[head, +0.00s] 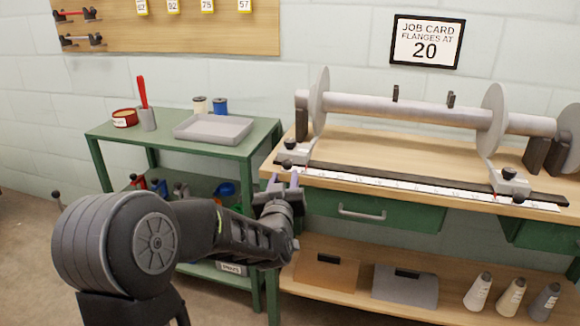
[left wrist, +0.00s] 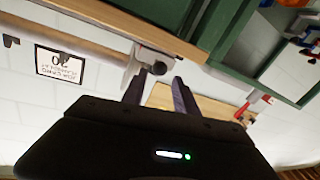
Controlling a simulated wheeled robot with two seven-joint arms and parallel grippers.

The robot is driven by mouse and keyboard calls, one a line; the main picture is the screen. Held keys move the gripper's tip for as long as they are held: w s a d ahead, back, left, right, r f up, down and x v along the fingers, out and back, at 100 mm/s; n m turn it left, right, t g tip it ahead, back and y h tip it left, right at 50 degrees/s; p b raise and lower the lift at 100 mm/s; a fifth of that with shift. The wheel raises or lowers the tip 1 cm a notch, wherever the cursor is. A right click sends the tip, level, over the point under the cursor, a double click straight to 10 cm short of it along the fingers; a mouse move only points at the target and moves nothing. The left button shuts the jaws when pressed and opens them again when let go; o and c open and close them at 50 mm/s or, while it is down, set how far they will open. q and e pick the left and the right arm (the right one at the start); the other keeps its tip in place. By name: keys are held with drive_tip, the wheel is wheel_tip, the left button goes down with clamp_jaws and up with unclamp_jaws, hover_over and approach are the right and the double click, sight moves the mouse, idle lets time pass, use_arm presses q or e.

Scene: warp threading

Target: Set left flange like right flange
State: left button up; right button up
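The left flange (head: 319,101) is a pale disc near the left end of a grey roller (head: 400,108). The right flange (head: 493,121) is a similar disc towards the roller's right end. Below the left flange is a light block (head: 293,154) with black knobs, the front knob (head: 288,164) at the bench edge. A matching block (head: 509,181) with black knobs is below the right flange. My left gripper (head: 287,181) is just below and in front of the left front knob. In the left wrist view its fingers (left wrist: 159,84) are apart, with a dark knob (left wrist: 158,69) beyond the tips. My right gripper is out of view.
A white ruler strip (head: 400,184) runs along the bench front (head: 452,201). A job card (head: 427,41) reads "flanges at 20". A green cart (head: 100,131) with a grey tray (head: 213,128) stands left. A drawer handle (head: 361,213) is below the bench.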

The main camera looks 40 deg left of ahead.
sight(287, 168)
use_arm(q)
drive_tip(key=b+x, duration=0.1)
drive_tip(key=x, duration=0.6)
drive_tip(key=shift+w+a, duration=0.1)
drive_tip(key=shift+w, duration=0.2)
clamp_jaws()
idle(1.2)
